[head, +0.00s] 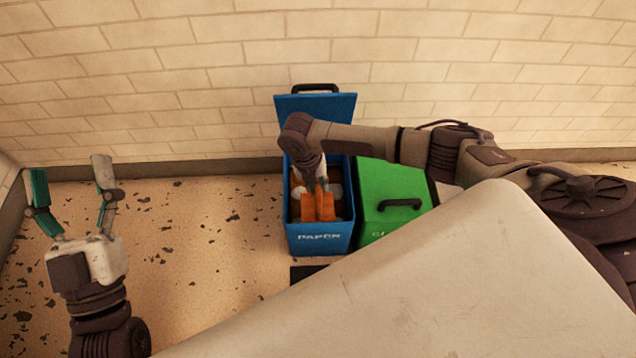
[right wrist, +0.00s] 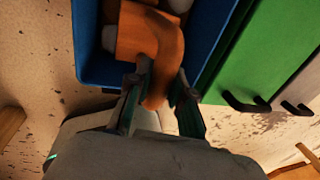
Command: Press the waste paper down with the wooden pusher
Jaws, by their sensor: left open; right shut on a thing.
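The wooden pusher (head: 318,207) is an orange-brown block with a bent handle. My right gripper (head: 323,184) is shut on the pusher's handle and reaches down into the open blue paper bin (head: 320,243). In the right wrist view the pusher (right wrist: 150,40) runs from between the fingers (right wrist: 160,95) into the bin. Pale waste paper (head: 337,190) shows beside the pusher inside the bin; in the right wrist view some of it (right wrist: 110,38) lies left of the block. Whether the pusher touches the paper is hard to tell. My left gripper (head: 70,200) is open and empty above the floor at the left.
The blue lid (head: 330,104) stands raised against the brick wall behind the bin. A green bin (head: 375,180) with a closed lid and dark handle (head: 400,204) stands close on the right. The speckled floor left of the blue bin is clear.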

